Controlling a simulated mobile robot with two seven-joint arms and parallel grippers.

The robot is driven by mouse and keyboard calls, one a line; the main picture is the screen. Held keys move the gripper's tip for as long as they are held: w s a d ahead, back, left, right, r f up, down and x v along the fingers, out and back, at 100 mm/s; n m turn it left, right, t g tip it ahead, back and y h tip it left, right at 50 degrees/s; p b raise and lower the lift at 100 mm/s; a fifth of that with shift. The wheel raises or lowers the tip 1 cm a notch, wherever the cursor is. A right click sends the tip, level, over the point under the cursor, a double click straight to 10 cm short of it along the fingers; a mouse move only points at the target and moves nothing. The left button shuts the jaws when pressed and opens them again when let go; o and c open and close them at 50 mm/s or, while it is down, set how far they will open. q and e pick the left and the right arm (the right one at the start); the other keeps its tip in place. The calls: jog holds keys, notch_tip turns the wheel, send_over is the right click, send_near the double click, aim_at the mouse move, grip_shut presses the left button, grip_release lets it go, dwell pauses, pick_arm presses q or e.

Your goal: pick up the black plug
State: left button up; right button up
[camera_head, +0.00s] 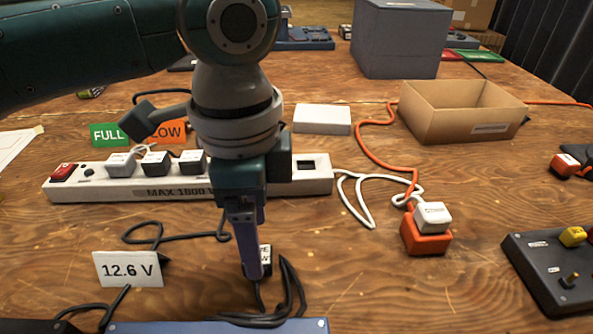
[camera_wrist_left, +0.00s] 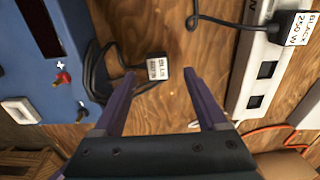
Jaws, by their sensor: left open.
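A black plug (camera_wrist_left: 151,69) with a white label and black cable lies on the wooden table. In the head view this plug (camera_head: 266,256) is partly hidden behind my left gripper (camera_head: 256,272). In the left wrist view my left gripper (camera_wrist_left: 160,74) is open, its fingertips on either side of the plug in the picture; I see no grip on it. The label's small print is hard to read. Another black plug (camera_wrist_left: 297,29), labelled "BLACK 250 W", sits at the power strip (camera_wrist_left: 262,72). My right gripper is not in view.
The white power strip (camera_head: 110,187) lies behind my gripper, holding several plugs. A "12.6 V" card (camera_head: 128,269) and a blue box (camera_head: 200,327) are near the front. An orange block with a white plug (camera_head: 432,217) and an open carton (camera_head: 430,115) stand right.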

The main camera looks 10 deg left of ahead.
pick_arm(q)
jog(key=f+b, duration=0.1)
jog(key=f, duration=0.3)
jog(key=shift+s+f, duration=0.15)
jog(key=shift+s, duration=0.05)
grip_shut()
dwell(0.3)
